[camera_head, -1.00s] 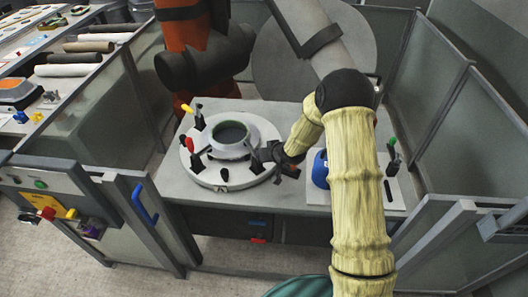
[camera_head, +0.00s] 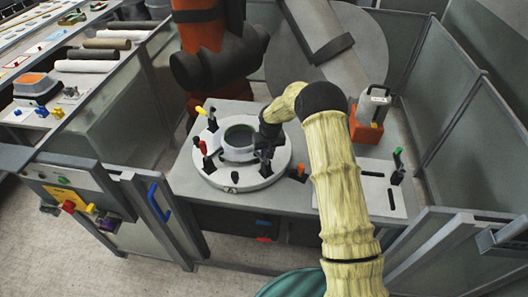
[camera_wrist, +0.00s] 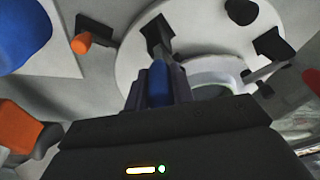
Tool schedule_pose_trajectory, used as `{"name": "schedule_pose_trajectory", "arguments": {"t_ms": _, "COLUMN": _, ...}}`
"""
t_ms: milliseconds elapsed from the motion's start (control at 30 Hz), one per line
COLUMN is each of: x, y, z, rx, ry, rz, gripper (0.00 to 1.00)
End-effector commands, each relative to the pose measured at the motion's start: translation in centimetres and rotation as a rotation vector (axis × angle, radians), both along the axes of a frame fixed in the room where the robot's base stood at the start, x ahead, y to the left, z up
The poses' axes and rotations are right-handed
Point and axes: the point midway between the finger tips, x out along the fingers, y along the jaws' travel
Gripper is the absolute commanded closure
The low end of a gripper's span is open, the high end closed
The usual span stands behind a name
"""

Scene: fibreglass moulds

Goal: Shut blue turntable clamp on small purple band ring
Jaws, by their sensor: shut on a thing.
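The white round turntable (camera_head: 232,178) stands on the grey bench. The ring-shaped mould (camera_head: 240,143) sits at its middle, pale grey with a greenish inside; I see no clear purple on it. My gripper (camera_head: 266,135) is at the far right of the ring, above the turntable's rim. In the wrist view my gripper (camera_wrist: 158,72) is shut on the blue clamp handle (camera_wrist: 158,88), with a finger on either side. The ring (camera_wrist: 212,78) is just right of the fingers, partly hidden. Whether this clamp's arm presses on the ring, I cannot tell.
Other turntable clamps have a yellow handle (camera_head: 201,110), a red handle (camera_head: 202,147) and a black knob (camera_head: 235,177). An orange-tipped piece (camera_head: 299,171) is by the right rim. A grey canister on an orange base (camera_head: 366,130) and a white plate (camera_head: 376,197) are right. Panels enclose the bench.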

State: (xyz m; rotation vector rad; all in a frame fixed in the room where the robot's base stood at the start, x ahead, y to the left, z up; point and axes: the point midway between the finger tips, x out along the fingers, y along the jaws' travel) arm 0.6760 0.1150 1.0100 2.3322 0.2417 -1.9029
Motion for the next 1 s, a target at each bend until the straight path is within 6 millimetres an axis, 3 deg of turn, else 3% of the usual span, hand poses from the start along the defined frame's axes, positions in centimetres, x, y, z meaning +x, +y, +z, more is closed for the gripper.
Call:
{"name": "schedule_pose_trajectory", "arguments": {"t_ms": 467, "x": 0.24, "y": -0.21, "z": 0.07, "rx": -0.008, "ry": 0.011, "rz": -0.004, "gripper": 1.00}}
{"name": "schedule_pose_trajectory", "arguments": {"t_ms": 500, "x": 0.24, "y": -0.21, "z": 0.07, "rx": -0.008, "ry": 0.011, "rz": -0.004, "gripper": 0.72}}
{"name": "schedule_pose_trajectory", "arguments": {"t_ms": 600, "x": 0.22, "y": -0.24, "z": 0.05, "rx": -0.008, "ry": 0.011, "rz": -0.004, "gripper": 0.54}}
{"name": "schedule_pose_trajectory", "arguments": {"t_ms": 1000, "x": 0.15, "y": -0.32, "z": 0.41, "rx": -0.008, "ry": 0.011, "rz": -0.005, "gripper": 0.54}}
